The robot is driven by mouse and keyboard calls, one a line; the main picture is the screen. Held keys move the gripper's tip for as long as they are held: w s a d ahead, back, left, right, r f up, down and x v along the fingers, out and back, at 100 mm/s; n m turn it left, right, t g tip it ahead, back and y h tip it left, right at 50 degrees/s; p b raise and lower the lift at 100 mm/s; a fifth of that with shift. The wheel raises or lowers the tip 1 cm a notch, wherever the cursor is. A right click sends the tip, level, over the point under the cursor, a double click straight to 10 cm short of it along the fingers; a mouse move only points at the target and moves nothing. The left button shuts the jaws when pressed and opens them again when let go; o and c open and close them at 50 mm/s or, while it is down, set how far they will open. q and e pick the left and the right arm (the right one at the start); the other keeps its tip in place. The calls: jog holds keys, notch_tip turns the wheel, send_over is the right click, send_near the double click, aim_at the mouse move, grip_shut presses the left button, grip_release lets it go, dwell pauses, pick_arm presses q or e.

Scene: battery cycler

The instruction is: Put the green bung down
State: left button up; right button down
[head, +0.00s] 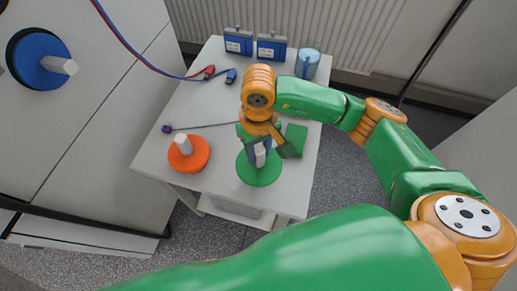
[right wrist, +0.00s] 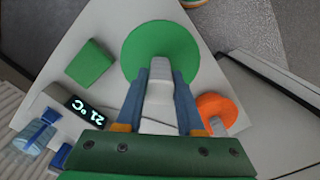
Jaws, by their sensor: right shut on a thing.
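The green bung is a flat green disc (head: 258,172) with a pale grip, over the front part of the white table. My right gripper (head: 261,156) is shut on its grip, pointing down. In the right wrist view the two blue fingers of my right gripper (right wrist: 160,88) clasp the pale grip, with the green disc (right wrist: 160,42) beyond them. I cannot tell whether the disc touches the table. My left gripper is not in view.
An orange bung (head: 188,154) stands left on the white table (head: 218,187). A green box (head: 296,138), blue boxes (head: 238,41), a glass (head: 307,64), a thin rod (head: 205,127) and red and blue plugs (head: 209,71) are there too. A blue bung (head: 38,62) sits in the left panel.

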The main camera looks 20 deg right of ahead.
jog(key=f, duration=0.4)
jog(key=shift+w+d, duration=0.15)
jog(key=shift+w, duration=0.1)
jog(key=c, duration=1)
grip_release()
jog(key=shift+f, duration=0.1)
jog(key=o, duration=0.5)
jog(key=shift+r+p, duration=0.2)
jog(key=shift+p, duration=0.15)
jog(key=shift+w+r, duration=0.1)
jog(key=shift+r, duration=0.25)
notch_tip(320, 180, up, 11)
jog(key=shift+r+b, duration=0.1)
jog(key=shift+b, duration=0.9)
